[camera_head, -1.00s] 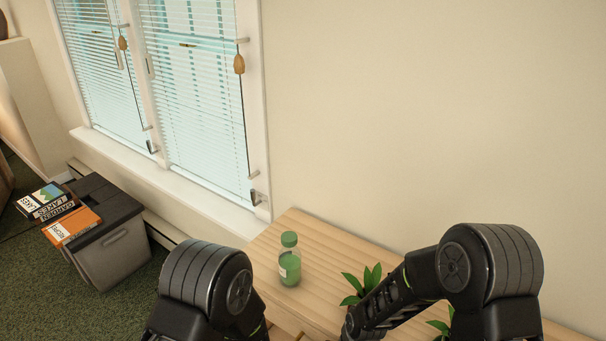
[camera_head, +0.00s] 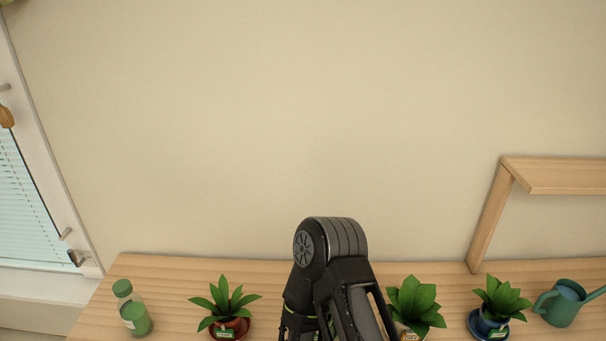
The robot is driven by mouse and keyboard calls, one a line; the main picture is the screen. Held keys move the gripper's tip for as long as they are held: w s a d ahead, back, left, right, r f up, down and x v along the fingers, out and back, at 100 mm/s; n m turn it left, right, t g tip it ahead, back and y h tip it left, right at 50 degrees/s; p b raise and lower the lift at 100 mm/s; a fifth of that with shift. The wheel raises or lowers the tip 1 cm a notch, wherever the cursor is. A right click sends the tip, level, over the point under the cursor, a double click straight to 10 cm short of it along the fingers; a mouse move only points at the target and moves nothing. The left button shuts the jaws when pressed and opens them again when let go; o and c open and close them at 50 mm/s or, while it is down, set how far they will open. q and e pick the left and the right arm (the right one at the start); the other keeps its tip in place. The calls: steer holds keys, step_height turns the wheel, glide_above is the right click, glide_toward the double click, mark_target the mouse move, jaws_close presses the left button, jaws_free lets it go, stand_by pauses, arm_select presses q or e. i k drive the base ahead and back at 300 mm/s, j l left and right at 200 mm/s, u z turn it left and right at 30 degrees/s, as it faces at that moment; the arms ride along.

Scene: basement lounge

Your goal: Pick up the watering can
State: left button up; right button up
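The watering can (camera_head: 559,306) is teal green and stands on the wooden table (camera_head: 170,271) at the far right of the head view. Its handle is on the left, and its spout runs out past the right edge of the picture. One of my arms reaches down in front of the table at the middle, well to the left of the can. Neither gripper's fingers show in the head view.
A green bottle (camera_head: 132,311) stands at the table's left end. Potted plants stand at left (camera_head: 226,303), middle right (camera_head: 414,305) and right (camera_head: 498,303), the last just left of the can. A wooden shelf frame (camera_head: 550,178) rises behind them.

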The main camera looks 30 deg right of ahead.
mark_target(559, 306)
steer(key=z, duration=2.85)
